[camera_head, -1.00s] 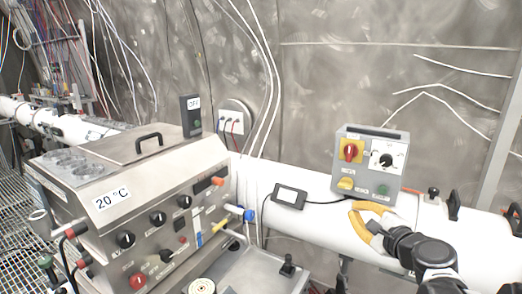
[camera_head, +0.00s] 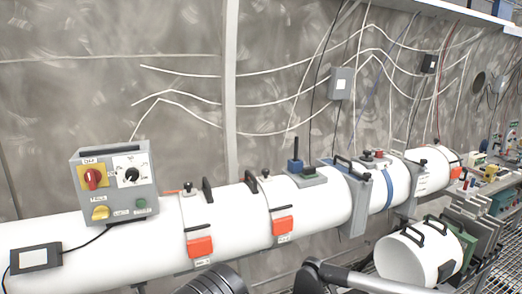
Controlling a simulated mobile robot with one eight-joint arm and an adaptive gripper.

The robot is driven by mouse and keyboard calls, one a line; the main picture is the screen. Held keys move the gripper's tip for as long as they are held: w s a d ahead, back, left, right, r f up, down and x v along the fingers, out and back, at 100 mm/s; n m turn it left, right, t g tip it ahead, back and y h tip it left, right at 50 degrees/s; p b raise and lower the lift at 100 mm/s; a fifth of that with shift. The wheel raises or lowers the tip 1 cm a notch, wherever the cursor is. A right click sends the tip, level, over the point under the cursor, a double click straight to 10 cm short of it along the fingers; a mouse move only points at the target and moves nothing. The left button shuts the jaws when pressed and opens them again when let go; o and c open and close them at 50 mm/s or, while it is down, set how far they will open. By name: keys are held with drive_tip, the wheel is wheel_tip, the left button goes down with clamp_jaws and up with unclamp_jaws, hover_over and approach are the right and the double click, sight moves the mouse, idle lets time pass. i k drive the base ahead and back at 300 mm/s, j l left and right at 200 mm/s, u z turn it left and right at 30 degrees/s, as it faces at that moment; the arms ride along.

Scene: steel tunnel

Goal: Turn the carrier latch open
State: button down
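No part is labelled as the carrier latch, and I cannot tell for sure which one it is. The white pipe (camera_head: 330,205) has collars with black handles and orange tabs: a left tab (camera_head: 200,247) and a middle tab (camera_head: 283,225). A short white cylinder (camera_head: 412,256) with two black handles lies at the lower right, in front of the pipe. Dark parts of my arm cross the bottom edge. My gripper is not in view.
A grey control box (camera_head: 113,187) with red and yellow knobs stands on the pipe's left part. A small black-framed display (camera_head: 36,258) sits at the far left. A grey bracket (camera_head: 357,205) surrounds the pipe. Metal grating (camera_head: 490,268) shows at the lower right.

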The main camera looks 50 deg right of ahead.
sight(422, 161)
drive_tip(key=z, duration=2.8)
drive_tip(key=i+l+u, duration=0.1)
drive_tip(key=i+l, duration=0.25)
drive_tip(key=i+l+u, duration=0.1)
drive_tip(key=i+l, duration=0.3)
drive_tip(key=i, duration=0.2)
